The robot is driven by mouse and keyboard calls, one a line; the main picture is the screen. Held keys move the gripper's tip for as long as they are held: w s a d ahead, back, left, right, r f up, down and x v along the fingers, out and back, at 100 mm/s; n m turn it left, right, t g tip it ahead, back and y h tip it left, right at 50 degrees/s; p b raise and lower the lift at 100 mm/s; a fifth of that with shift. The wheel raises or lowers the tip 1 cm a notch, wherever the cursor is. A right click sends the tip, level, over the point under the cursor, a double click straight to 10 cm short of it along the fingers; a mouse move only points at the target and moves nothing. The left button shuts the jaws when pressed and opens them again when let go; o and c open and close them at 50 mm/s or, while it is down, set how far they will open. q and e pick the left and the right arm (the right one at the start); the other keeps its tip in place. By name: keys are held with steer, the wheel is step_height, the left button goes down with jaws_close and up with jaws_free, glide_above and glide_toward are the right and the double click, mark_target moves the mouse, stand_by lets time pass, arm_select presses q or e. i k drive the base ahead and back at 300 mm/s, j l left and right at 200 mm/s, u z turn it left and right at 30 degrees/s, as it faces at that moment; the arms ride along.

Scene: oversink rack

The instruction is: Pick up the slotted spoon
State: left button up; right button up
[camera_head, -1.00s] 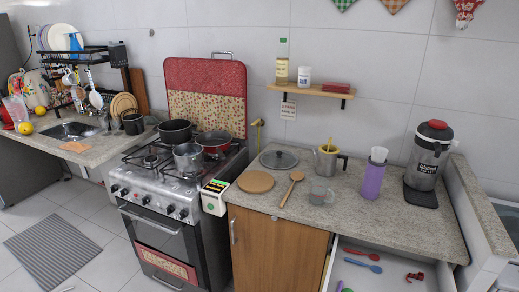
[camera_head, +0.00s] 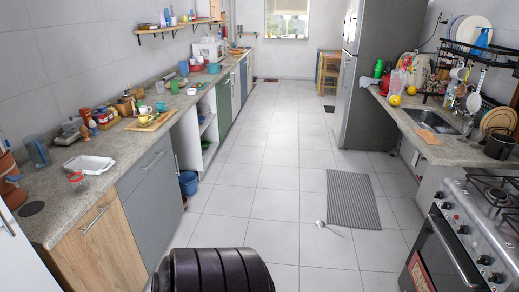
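A small pale utensil with a round head and thin handle (camera_head: 328,228) lies on the tiled floor, just in front of the striped mat. It looks like a spoon, but I cannot make out slots. Other light utensils (camera_head: 473,101) hang under the dish rack at the right; they are too small to tell apart. Neither of my grippers is in view.
A grey striped mat (camera_head: 352,199) lies on the floor. The stove (camera_head: 462,235) stands at the right front and the sink counter (camera_head: 450,146) behind it. A long cluttered counter (camera_head: 60,205) runs along the left. The floor between is mostly clear.

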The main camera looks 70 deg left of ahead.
mark_target(319, 223)
steer(key=u, duration=1.75)
steer(key=i+j+u, duration=0.25)
steer(key=i, duration=0.8)
steer(key=i+u, duration=0.25)
steer(key=i, duration=0.8)
steer(key=i+z, duration=0.2)
steer(key=i, duration=0.25)
steer(key=i+j+z, duration=0.2)
steer(key=i, duration=0.3)
steer(key=i+j+z, duration=0.15)
steer(key=i, duration=0.3)
steer(key=i+j+z, duration=0.2)
steer(key=i+j, duration=0.1)
steer(key=i, duration=0.1)
